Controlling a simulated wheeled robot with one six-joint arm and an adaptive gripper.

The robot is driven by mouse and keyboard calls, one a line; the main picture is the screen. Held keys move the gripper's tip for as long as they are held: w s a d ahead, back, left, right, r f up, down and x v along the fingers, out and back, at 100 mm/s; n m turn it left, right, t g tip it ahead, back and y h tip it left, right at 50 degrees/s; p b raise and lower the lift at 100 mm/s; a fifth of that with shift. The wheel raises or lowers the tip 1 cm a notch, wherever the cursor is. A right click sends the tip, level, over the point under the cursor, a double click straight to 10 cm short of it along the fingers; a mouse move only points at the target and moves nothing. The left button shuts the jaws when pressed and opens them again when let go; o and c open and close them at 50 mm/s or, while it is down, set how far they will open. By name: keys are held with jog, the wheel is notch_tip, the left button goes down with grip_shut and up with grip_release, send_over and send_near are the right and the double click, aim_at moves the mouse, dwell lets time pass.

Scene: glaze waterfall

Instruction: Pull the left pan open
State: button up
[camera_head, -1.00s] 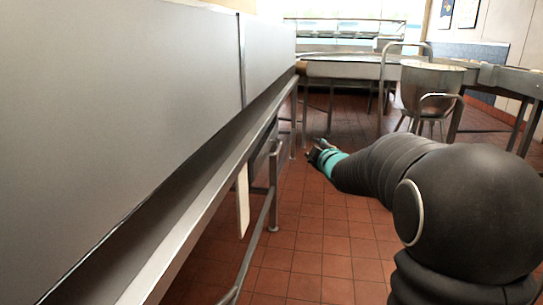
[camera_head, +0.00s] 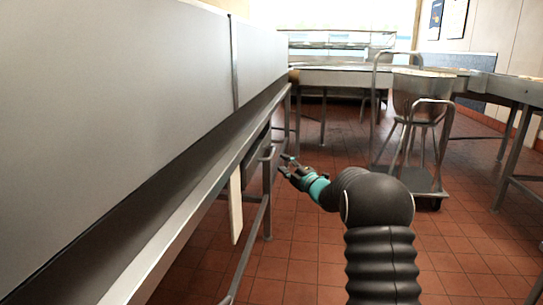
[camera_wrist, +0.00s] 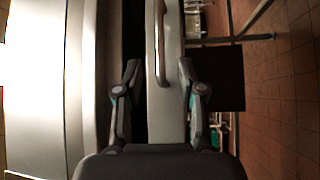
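My gripper (camera_head: 289,167) is open and empty beside the underside of the long metal counter. In the wrist view its two fingers (camera_wrist: 159,78) are apart, on either side of a pale metal bar handle (camera_wrist: 161,45). The handle sits on a grey strip, and the fingers do not visibly touch it. In the head view a small bar (camera_head: 268,152) juts out under the counter edge, left of my gripper. I cannot tell for sure which part is the left pan; its body is not clearly visible.
The counter (camera_head: 140,110) runs along the left, with a cream panel (camera_head: 235,207) and a low rail (camera_head: 249,250) beneath it. A metal cart (camera_head: 418,95) stands on the right. Tables stand behind. The tiled floor (camera_head: 310,250) is open.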

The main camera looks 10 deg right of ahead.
aim_at(272, 153)
jog(key=x, duration=0.8)
jog(key=shift+w+a+r, duration=0.1)
jog(key=shift+w+r, duration=0.05)
jog(key=shift+w, duration=0.05)
grip_shut()
